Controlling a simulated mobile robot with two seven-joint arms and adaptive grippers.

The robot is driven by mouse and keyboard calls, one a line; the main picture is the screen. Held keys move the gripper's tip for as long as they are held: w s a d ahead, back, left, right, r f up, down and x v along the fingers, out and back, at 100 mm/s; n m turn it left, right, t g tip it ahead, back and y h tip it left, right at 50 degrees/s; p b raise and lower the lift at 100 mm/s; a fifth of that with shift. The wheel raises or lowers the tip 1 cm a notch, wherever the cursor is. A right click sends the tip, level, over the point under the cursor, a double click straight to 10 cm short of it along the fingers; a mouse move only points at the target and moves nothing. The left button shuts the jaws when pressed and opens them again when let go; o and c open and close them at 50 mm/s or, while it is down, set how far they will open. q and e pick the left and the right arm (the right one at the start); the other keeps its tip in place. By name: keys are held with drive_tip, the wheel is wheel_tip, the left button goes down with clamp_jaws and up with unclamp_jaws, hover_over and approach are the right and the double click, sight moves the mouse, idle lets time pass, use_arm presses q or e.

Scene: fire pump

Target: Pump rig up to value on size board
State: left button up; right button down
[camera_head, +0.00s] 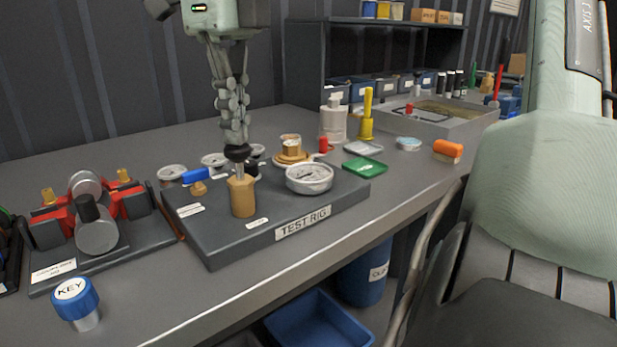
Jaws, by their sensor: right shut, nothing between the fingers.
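The test rig (235,238) is a dark slab on the bench with a "TEST RIG" label. A brass hexagonal pump body (242,196) stands on it, with a metal rod and a black ball knob (238,152) on top. A round white gauge (310,178) sits to its right; its reading is too small to tell. My right gripper (236,138) points down with its fingers together, directly over the knob. I cannot tell whether the fingertips touch it. My left gripper is not in view. No readable size board shows.
A red clamp fixture (97,229) stands left of the rig and a blue KEY knob (76,302) in front. The front edge is mostly clear.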

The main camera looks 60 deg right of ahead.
drive_tip(key=shift+f+b, duration=0.9)
drive_tip(key=shift+f, duration=0.55)
drive_tip(key=shift+r, duration=0.2)
wheel_tip(320, 180, up, 3)
drive_tip(key=p, duration=0.3)
drive_tip(key=shift+r, duration=0.1)
drive_tip(key=shift+f, duration=0.25)
